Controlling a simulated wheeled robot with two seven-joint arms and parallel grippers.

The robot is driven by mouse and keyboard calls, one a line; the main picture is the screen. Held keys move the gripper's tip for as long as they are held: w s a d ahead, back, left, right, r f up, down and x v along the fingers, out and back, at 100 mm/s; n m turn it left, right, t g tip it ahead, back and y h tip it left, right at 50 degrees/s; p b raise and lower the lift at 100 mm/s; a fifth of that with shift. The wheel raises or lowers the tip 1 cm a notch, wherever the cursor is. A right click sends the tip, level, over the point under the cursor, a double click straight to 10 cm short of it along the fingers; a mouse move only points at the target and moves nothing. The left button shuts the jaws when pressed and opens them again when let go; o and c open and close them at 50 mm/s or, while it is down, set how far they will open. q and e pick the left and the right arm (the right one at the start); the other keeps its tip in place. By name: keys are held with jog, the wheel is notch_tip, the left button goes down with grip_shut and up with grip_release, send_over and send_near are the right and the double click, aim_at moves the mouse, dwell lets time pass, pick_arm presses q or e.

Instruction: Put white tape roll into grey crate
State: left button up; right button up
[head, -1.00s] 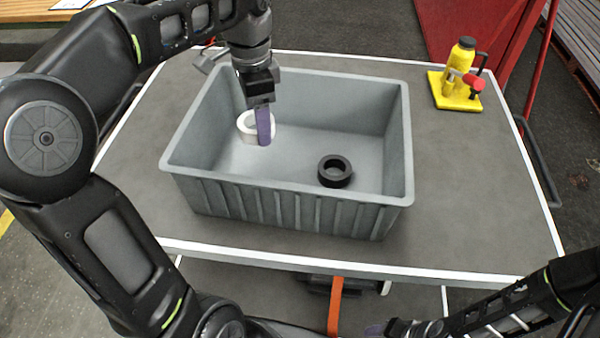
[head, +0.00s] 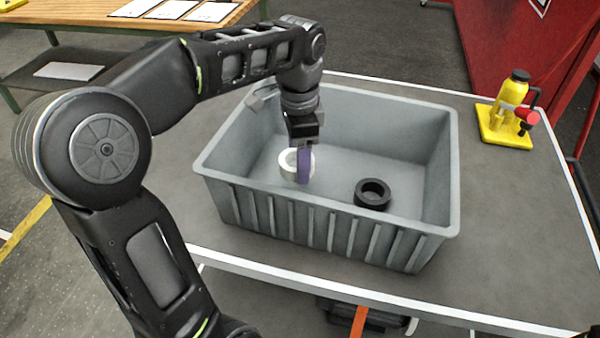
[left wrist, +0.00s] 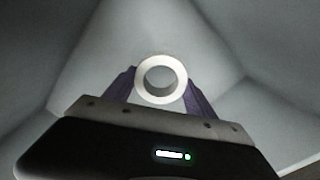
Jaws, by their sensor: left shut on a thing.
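The white tape roll (head: 289,164) is between the purple fingers of my left gripper (head: 303,166), inside the grey crate (head: 330,205). The left gripper is shut on the roll. In the left wrist view the white tape roll (left wrist: 161,79) shows as a ring with its hole facing the camera, a purple finger of the left gripper (left wrist: 160,92) on each side. I cannot tell whether the roll touches the crate floor. My right gripper is not in view.
A black tape roll (head: 372,193) lies on the crate floor, right of the white one. A yellow bottle device (head: 512,110) on a yellow base stands on the grey table (head: 520,210) to the right. The table's right side is otherwise clear.

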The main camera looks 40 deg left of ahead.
pick_arm(q)
notch_tip(320, 180, down, 4)
jog(key=shift+r, duration=0.25)
jog(key=shift+f, duration=0.1)
jog(key=shift+f, duration=0.2)
jog(key=o, duration=1.4)
jog(key=shift+r, duration=0.15)
